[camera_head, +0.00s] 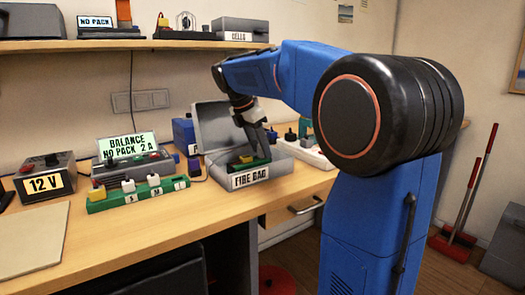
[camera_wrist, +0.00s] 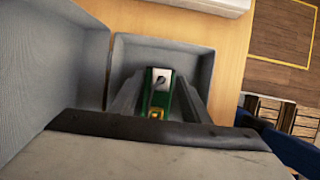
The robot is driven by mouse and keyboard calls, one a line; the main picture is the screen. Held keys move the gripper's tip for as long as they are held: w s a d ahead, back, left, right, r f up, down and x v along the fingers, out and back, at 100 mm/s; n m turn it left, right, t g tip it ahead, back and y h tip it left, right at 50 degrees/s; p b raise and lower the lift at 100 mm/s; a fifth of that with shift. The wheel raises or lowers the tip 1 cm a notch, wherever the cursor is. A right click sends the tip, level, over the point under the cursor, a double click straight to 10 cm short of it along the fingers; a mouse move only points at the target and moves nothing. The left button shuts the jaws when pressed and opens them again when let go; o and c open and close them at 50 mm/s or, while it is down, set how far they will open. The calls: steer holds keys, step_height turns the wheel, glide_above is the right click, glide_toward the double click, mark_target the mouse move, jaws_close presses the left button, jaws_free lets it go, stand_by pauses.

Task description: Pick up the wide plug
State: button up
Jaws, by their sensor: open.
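My gripper (camera_head: 257,143) reaches down into the open grey case labelled FIRE BAG (camera_head: 279,172). In the wrist view its two fingers (camera_wrist: 159,92) stand apart, one on each side of a narrow green block (camera_wrist: 150,94) on the case floor. A pale plug-like piece with a dark middle (camera_wrist: 162,74) sits at the block's far end, and a small yellow piece (camera_wrist: 156,113) at its near end. I see nothing clamped; contact with the fingers cannot be told. White plugs (camera_head: 128,185) and a red-and-yellow plug (camera_head: 97,191) stand on a green strip (camera_head: 139,196). Which plug is the wide one is unclear.
A charger reading BALANCE NO PACK 2 A (camera_head: 126,148) and a 12 V supply (camera_head: 45,180) stand left. The case's raised lid (camera_wrist: 50,65) is close beside my gripper. A white power strip (camera_head: 309,150) lies right of the case.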

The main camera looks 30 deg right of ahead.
jaws_close()
step_height(320, 180, up, 10)
steer(key=shift+r, duration=0.1)
stand_by(0.6)
